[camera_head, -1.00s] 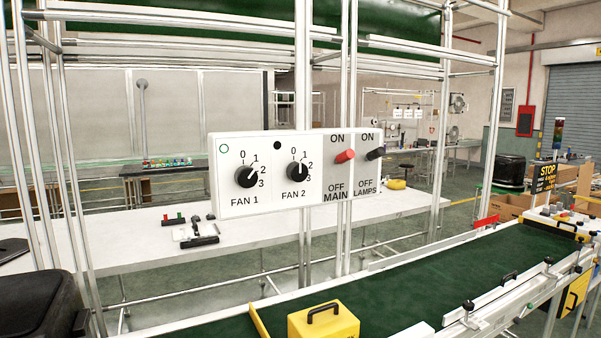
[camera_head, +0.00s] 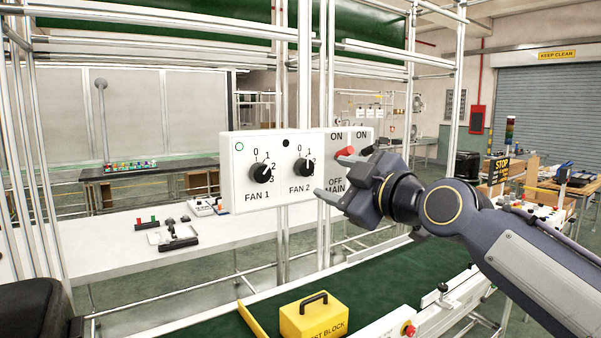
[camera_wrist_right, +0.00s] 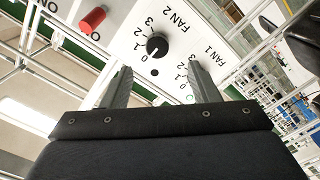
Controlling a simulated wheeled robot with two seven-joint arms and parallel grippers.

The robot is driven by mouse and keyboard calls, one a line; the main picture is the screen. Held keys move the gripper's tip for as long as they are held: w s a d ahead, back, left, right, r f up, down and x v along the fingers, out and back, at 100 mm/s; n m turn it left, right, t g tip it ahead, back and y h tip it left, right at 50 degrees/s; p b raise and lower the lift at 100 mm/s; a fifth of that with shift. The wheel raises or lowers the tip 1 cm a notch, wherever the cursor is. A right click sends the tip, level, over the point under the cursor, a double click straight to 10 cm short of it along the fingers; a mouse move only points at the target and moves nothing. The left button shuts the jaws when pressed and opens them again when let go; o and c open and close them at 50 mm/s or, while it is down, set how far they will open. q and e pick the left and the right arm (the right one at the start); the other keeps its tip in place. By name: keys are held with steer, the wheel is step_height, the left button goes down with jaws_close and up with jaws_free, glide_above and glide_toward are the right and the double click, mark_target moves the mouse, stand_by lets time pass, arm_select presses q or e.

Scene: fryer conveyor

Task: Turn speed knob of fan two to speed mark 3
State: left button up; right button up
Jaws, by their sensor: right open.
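The fan 2 knob (camera_head: 303,167) is a round black knob on the white control panel (camera_head: 235,200), with marks 0 to 3 around its right side. Its pointer seems to face the low marks; I cannot read the exact one. In the right wrist view the fan 2 knob (camera_wrist_right: 157,44) lies beyond and between the fingertips, apart from them. My right gripper (camera_head: 331,174) is open and empty, in front of the panel to the right of the knob. It also shows in the right wrist view (camera_wrist_right: 159,70). My left gripper is out of view.
The fan 1 knob (camera_head: 260,172) is left of fan 2. The red main switch (camera_head: 345,152) is close to my right gripper, which hides the lamps switch.

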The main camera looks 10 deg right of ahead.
mark_target(308, 168)
steer(key=p+x, duration=0.1)
steer(key=x, duration=0.6)
steer(key=shift+w+p, duration=0.3)
steer(key=shift+w, duration=0.1)
steer(key=shift+c, duration=0.3)
steer(key=c, duration=0.9)
